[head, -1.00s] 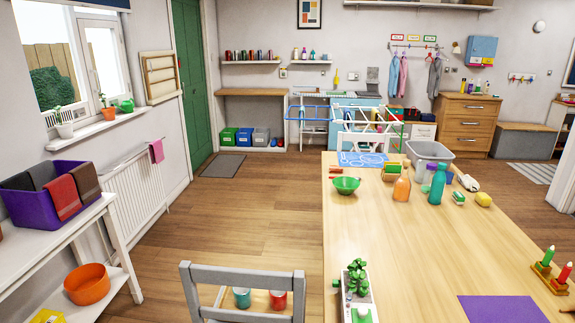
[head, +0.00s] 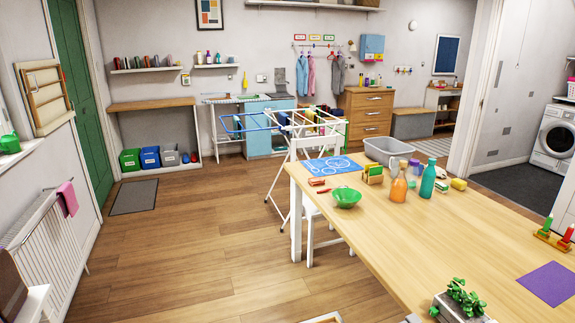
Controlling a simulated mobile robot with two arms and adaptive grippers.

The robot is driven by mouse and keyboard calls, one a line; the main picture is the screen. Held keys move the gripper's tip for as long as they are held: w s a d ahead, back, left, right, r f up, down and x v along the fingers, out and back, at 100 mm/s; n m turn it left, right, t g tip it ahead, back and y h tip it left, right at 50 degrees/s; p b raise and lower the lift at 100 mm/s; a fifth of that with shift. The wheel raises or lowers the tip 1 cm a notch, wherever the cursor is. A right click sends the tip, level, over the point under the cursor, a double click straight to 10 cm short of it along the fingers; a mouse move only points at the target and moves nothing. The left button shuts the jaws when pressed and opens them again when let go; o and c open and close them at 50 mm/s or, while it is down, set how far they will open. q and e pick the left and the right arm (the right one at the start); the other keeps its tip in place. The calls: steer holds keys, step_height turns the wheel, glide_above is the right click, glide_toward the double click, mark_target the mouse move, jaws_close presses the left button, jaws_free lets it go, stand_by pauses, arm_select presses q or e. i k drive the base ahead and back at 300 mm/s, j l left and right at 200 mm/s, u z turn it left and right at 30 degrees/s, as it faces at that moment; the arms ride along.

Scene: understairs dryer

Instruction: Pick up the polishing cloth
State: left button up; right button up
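I cannot tell for sure which thing is the polishing cloth. A pink cloth (head: 67,198) hangs over the white radiator (head: 42,240) at the left. A flat purple sheet (head: 549,283) lies on the wooden table (head: 440,235) at the right; whether it is cloth or a mat is unclear. Small cloth-like pieces hang on the white drying rack (head: 283,122) beyond the table, too small to tell apart. Neither of my grippers shows in the head view.
Floor (head: 185,235) between radiator and table is clear. A washing machine (head: 556,135) stands far right.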

mark_target(314, 181)
steer(key=i+j+z, duration=0.3)
steer(key=i+j, duration=0.15)
steer(key=i+j+z, duration=0.1)
steer(key=j, duration=0.35)
steer(key=i+j+z, duration=0.15)
steer(key=i+j, duration=0.15)
steer(key=i+j+z, duration=0.15)
steer(key=j, duration=0.2)
steer(key=i+j+z, duration=0.15)
steer(key=j, duration=0.25)
steer(key=i+j+z, duration=0.1)
steer(key=j, duration=0.3)
steer(key=i+j+z, duration=0.25)
steer(key=i+j, duration=0.15)
steer(key=j, duration=0.2)
steer(key=i+j+z, duration=0.25)
steer(key=j, duration=0.4)
steer(key=i+j+z, duration=0.1)
steer(key=i+j, duration=0.2)
steer(key=i+j+z, duration=0.15)
steer(key=j, duration=0.25)
steer(key=i+j+z, duration=0.1)
steer(key=j, duration=0.25)
